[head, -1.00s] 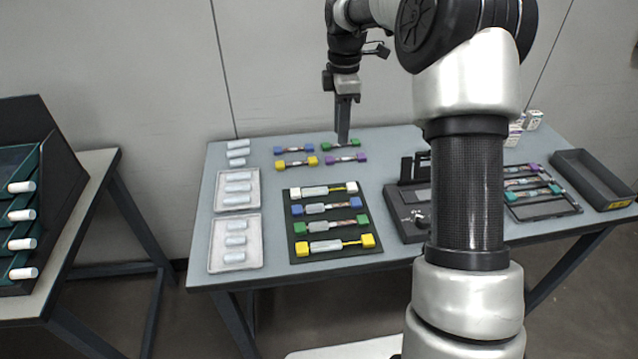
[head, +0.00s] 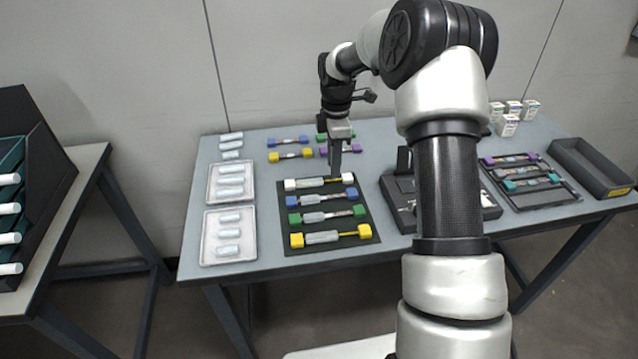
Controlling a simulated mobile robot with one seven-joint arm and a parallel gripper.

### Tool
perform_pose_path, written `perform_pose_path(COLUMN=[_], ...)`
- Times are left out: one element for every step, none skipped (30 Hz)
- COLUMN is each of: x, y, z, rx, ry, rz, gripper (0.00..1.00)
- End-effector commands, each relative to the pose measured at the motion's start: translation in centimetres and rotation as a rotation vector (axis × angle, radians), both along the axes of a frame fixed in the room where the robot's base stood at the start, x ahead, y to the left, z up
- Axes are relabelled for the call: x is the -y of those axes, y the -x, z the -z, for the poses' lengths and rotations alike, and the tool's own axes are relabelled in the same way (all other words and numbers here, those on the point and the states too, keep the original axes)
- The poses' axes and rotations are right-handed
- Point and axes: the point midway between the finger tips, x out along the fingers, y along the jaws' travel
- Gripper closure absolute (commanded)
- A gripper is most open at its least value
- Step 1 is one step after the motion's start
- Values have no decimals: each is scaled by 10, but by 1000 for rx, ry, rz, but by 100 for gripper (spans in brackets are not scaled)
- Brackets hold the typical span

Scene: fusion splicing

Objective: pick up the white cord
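The white cord (head: 312,183) lies in the top row of the dark mat (head: 358,240). It has a white block at each end, a pale sleeve toward the left and a short yellow stretch toward the right. My gripper (head: 336,174) points down with its fingertips over or at the right part of this cord, near the yellow stretch. Whether it touches the cord cannot be told. The fingers show edge-on, so their opening is hidden.
Blue, green and yellow cords lie below it on the mat. More cords (head: 290,155) lie behind. White trays (head: 229,259) with pale sleeves stand left. A dark splicing device (head: 400,190), a rack (head: 545,198) and a grey bin (head: 590,172) are at right.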

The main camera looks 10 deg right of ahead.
Motion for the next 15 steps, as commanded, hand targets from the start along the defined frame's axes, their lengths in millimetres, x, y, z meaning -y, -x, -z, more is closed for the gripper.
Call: perform_pose_path(x=[0,-1,-1,-1,-1,-1,-1,0,0,0,0,0,0,0,0], y=[0,0,0,0,0,0,-1,-1,-1,-1,-1,-1,-1,-1,-1], z=[12,17,23,27,31,36,38,39,39,39,39,39,39,39,39], rx=[-4,-5,-4,-3,-3,-3,-3,-2,-1,-1,-1,-1,-1,-1,-1], ry=[0,0,0,0,0,0,0,0,0,0,0,0,0,0,0], rz=[0,-1,-1,-1,-1,-1,-1,0,0,0,0,0,0,0,0], gripper=[73,73,73,73,73,73,73,73,73,73,73,73,73,73,80])
